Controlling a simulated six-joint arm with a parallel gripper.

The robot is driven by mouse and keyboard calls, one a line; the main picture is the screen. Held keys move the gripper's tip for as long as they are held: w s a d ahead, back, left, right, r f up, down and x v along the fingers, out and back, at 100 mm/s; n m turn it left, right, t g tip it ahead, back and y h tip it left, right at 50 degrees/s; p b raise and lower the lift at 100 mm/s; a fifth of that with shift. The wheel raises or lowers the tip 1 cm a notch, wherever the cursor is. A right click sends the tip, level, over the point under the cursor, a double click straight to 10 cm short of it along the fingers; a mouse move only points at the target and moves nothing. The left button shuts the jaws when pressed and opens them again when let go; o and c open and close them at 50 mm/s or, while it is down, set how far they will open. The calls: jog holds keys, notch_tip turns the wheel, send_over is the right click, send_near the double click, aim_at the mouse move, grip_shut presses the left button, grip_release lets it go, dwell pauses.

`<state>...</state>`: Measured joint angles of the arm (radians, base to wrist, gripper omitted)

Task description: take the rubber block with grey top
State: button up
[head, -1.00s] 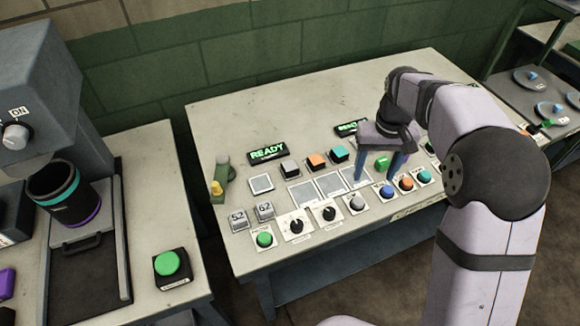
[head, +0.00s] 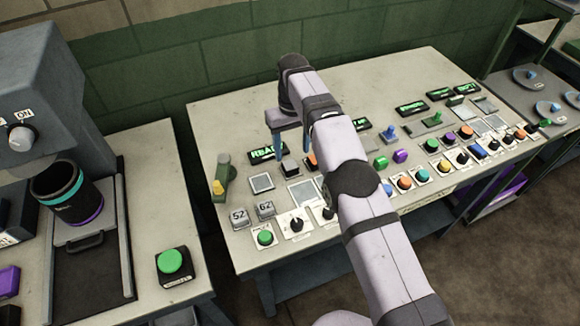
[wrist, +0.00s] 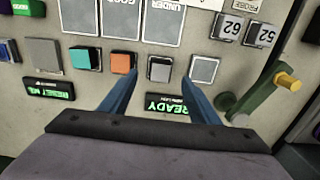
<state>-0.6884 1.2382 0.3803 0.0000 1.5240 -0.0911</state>
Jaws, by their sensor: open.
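The rubber block with grey top (head: 290,167) sits on the grey table, in front of the green-lit READY sign (head: 262,154). In the wrist view the grey-topped block (wrist: 160,68) lies between my fingertips' directions, beside the orange-topped block (wrist: 123,62). My gripper (head: 289,148) is open and empty above the grey-topped block, fingers pointing down. It also shows in the wrist view (wrist: 157,76), one blue finger on each side of the block. The left finger's tip overlaps the orange block in that view; I cannot tell the height gap.
A teal-topped block (wrist: 85,58) stands beyond the orange one. A light square pad (wrist: 203,68) lies on the other side. A green fixture with a yellow knob (head: 221,178) stands at the table's left. Number blocks, buttons and knobs line the front.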

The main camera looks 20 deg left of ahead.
aim_at(291, 166)
jog(key=shift+f, duration=1.05)
jog(key=shift+w+a+f+p, duration=0.15)
jog(key=shift+f+p, duration=0.55)
jog(key=shift+f, duration=0.6)
jog(key=shift+s+a+f+p, duration=0.1)
jog(key=shift+f+p, duration=0.55)
jog(key=shift+f, duration=0.65)
jog(key=c, duration=1.2)
